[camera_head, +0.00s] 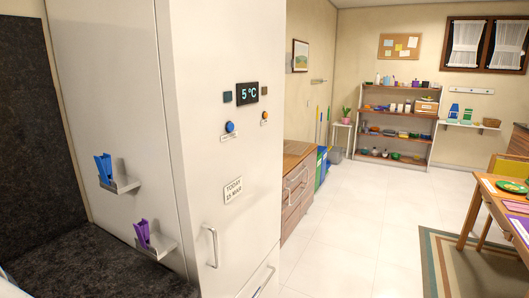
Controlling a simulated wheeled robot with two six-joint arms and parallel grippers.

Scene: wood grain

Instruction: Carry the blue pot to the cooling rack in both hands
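I make out no blue pot and no cooling rack in the head view. Neither of my grippers shows. A small pale shape at the bottom left corner is cut off by the frame, and I cannot tell what it is.
A tall pale fridge (222,180) stands close in front, beside a dark countertop (110,272). Blue (104,168) and purple (143,233) items sit on small side ledges. A wooden drawer cabinet (296,190), shelving unit (396,137) and table (482,200) stand beyond. The tiled floor (352,225) is open.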

